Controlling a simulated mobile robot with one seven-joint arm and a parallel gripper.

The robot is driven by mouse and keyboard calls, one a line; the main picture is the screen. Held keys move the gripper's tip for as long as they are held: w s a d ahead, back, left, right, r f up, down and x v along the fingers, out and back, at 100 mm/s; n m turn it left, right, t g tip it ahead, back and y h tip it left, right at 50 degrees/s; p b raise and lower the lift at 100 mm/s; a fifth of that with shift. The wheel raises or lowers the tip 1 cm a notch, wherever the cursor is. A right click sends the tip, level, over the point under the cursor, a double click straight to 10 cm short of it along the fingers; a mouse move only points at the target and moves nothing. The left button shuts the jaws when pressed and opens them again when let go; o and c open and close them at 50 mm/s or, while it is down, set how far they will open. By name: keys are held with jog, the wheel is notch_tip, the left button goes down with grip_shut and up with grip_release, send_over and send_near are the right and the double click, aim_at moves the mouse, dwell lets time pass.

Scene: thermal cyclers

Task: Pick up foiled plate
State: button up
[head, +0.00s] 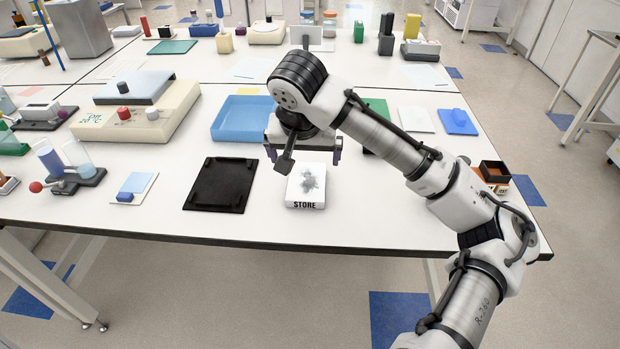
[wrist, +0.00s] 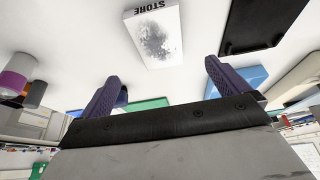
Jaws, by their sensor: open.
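The foiled plate appears to be the white block (head: 306,197) marked STORE on its front side, with a mottled grey patch on top. It lies flat near the front edge of the bench. In the wrist view the same white block (wrist: 155,35) shows at the top, beyond the fingertips and roughly between them. My gripper (head: 311,158) is above and just behind the block in the head view. My gripper also shows in the wrist view (wrist: 160,78), with its two purple fingers spread apart and nothing between them. It is not touching the block.
A black tray (head: 221,185) lies left of the block. A cream instrument (head: 140,122) stands further left. An orange-and-black box (head: 494,174) is at right. Bench around the block is clear.

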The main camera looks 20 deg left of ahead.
send_over(307, 180)
jog(key=s, duration=0.2)
jog(key=f, duration=0.4)
jog(key=shift+s+d+f+p, duration=0.1)
jog(key=shift+d+f+p, duration=0.2)
jog(key=shift+f, duration=0.05)
jog(key=shift+p+x, duration=0.9)
jog(key=shift+x, duration=1.8)
jog(key=shift+s+d, duration=0.1)
jog(key=shift+s, duration=0.05)
jog(key=c, duration=1.1)
jog(key=shift+o, duration=0.2)
